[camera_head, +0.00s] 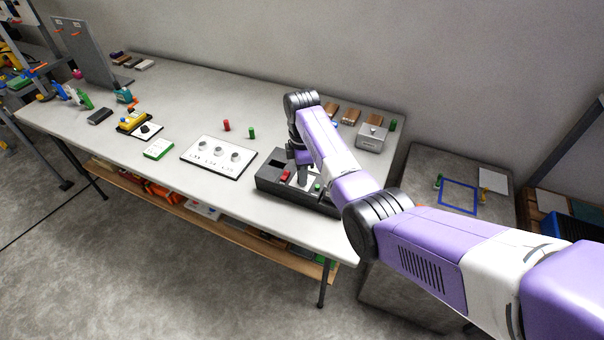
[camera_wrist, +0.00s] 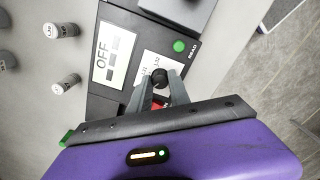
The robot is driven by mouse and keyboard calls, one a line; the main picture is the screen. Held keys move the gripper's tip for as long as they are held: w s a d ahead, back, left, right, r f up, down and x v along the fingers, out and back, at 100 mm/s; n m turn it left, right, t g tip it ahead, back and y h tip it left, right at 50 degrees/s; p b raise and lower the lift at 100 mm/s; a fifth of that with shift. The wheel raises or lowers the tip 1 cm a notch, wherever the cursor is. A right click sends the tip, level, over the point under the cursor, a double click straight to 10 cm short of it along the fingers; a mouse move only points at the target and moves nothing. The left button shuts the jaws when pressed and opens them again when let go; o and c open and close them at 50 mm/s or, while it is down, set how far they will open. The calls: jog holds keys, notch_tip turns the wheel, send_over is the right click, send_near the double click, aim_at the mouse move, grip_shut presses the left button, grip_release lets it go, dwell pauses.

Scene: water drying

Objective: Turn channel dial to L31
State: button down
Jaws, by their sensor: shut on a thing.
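The channel dial (camera_wrist: 159,78) is a small dark round knob on a white label plate (camera_wrist: 150,62) of a dark grey device. My gripper (camera_wrist: 158,92) is shut on the dial, with one finger on each side of it in the wrist view. Small markings, partly hidden by the fingers, surround the dial; I cannot tell which one it points to. A display (camera_wrist: 110,55) reading OFF and a green button (camera_wrist: 179,46) marked READ are beside it. In the head view the device (camera_head: 268,186) stands near the table's right front, and my arm hides the dial.
A white board (camera_head: 190,160) with several light cylinders lies left of the device; labelled cylinders (camera_wrist: 65,87) show in the wrist view. A metal box (camera_head: 371,138) and brown blocks (camera_head: 350,117) stand behind. Red (camera_head: 226,125) and green (camera_head: 251,133) pieces stand mid-table.

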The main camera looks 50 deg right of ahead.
jog(key=shift+m, duration=0.3)
jog(key=m+p, duration=0.2)
jog(key=m, duration=0.3)
jog(key=shift+r, duration=0.1)
jog(key=m+p, duration=0.1)
jog(key=m, duration=0.5)
dwell(0.5)
jog(key=c, duration=1.2)
grip_release()
jog(key=shift+r, duration=3.85)
